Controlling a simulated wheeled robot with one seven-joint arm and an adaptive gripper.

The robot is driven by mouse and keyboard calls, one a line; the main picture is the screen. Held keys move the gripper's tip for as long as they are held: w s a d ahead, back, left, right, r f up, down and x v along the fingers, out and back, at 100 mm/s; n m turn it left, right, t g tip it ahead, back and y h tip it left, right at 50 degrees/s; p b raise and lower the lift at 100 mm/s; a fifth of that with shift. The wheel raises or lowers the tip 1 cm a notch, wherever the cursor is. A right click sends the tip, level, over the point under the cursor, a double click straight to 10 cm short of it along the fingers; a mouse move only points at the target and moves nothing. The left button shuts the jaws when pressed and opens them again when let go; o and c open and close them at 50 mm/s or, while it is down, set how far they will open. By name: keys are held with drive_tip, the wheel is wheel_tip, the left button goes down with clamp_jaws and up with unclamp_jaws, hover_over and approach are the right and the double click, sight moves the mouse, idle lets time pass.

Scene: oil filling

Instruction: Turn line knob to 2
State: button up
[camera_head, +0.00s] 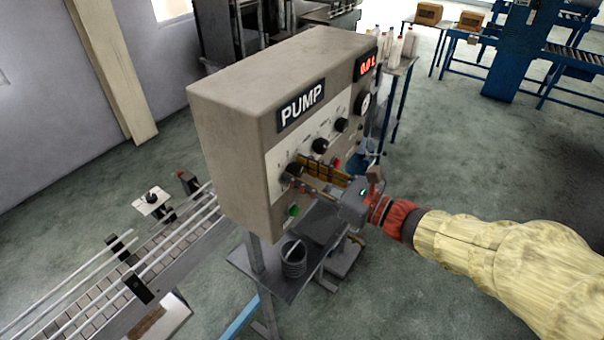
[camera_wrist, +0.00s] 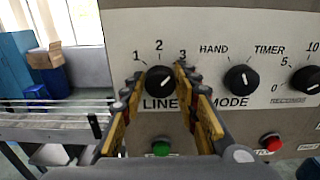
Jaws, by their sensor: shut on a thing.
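The black line knob (camera_wrist: 160,80) is on the pump panel above the label LINE, with the numbers 1, 2 and 3 around its top. In the wrist view my gripper (camera_wrist: 159,77) has its yellow-padded fingers on either side of this knob, shut on it. The knob's pointer direction is hard to make out. In the head view my gripper (camera_head: 294,173) reaches the lower left of the panel from the right, and its fingers partly cover the knob.
The mode knob (camera_wrist: 240,79) and timer knob (camera_wrist: 305,80) sit to the right. A green button (camera_wrist: 161,148) is below the line knob, and a red button (camera_wrist: 271,142) is lower right. A dark container (camera_head: 293,260) stands on a shelf under the pump box (camera_head: 235,110).

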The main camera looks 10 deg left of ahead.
drive_tip(key=shift+f+n+b, duration=0.1)
drive_tip(key=shift+n+b, duration=0.2)
drive_tip(key=n+b, duration=0.1)
drive_tip(key=b, duration=0.1)
drive_tip(key=n+b, duration=0.1)
drive_tip(key=b, duration=0.2)
drive_tip(key=n+b, duration=0.2)
drive_tip(key=shift+s+f+b, duration=0.1)
drive_tip(key=shift+f+b, duration=0.15)
drive_tip(key=shift+b, duration=0.15)
drive_tip(key=n+b, duration=0.2)
drive_tip(key=b, duration=0.2)
drive_tip(key=shift+n, duration=0.4)
drive_tip(key=shift+r+n+b, duration=0.2)
drive_tip(key=shift+n+b, duration=0.4)
drive_tip(key=shift+b, duration=0.45)
drive_tip(key=shift+r, duration=0.1)
drive_tip(key=o, duration=1.2)
drive_tip(key=shift+c, duration=0.2)
